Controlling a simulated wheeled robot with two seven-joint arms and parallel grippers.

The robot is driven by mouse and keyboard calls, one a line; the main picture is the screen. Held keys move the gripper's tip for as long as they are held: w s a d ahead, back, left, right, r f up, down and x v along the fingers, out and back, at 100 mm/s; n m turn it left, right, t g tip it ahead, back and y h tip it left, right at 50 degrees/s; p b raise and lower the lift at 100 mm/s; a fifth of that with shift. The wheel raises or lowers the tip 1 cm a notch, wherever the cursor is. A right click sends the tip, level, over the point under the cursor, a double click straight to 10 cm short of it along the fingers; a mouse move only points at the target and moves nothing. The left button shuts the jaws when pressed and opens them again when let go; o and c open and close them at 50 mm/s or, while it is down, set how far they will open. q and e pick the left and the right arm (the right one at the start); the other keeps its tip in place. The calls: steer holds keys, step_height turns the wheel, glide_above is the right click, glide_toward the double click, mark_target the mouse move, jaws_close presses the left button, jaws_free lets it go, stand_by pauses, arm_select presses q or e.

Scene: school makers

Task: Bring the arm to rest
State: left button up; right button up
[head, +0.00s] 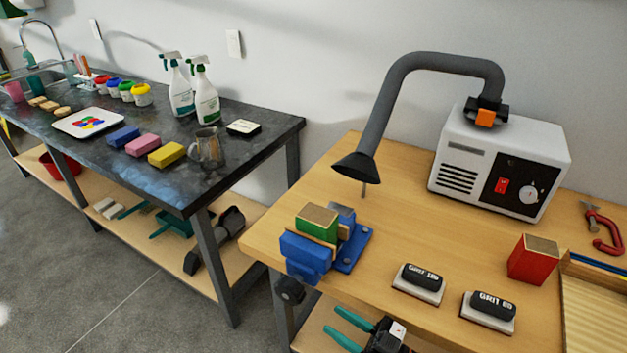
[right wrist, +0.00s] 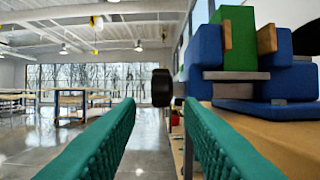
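My right gripper (head: 336,321) is at the bottom of the head view, in front of the wooden bench's near edge and below the blue vise. Its two teal fingers are apart with nothing between them; the right wrist view (right wrist: 158,130) shows this too. The blue vise (head: 306,251) holds a green block (head: 317,224) between its wooden jaw pads. The vise also shows at the upper right of the right wrist view (right wrist: 208,95), beyond the right finger and apart from it. My left gripper does not show in either view.
On the wooden bench (head: 400,235) are a white machine with a hose (head: 470,160), a red block (head: 534,260), two grit sanding blocks (head: 422,279) and a red clamp (head: 606,233). A dark table (head: 90,165) with bottles and sponges stands left. Grey floor (head: 110,300) is clear.

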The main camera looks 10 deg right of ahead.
steer(key=s+d+f+m+g+h, duration=0.35)
steer(key=s+d+h, duration=0.25)
steer(key=s+h, duration=0.2)
steer(key=s+d+f+m+g+h, duration=0.3)
steer(key=s+d+m+g+h, duration=0.2)
steer(key=s+h, duration=0.3)
step_height(320, 180, down, 24)
steer(key=g+p, duration=0.2)
steer(key=p, duration=0.1)
steer(key=s+d+f+h+p, duration=0.1)
steer(key=s+d+f+p, duration=0.2)
steer(key=s+f, duration=0.9)
steer(key=s+g, duration=0.1)
steer(key=s, duration=0.3)
steer(key=shift+s+f, duration=0.25)
steer(key=shift+s, duration=0.05)
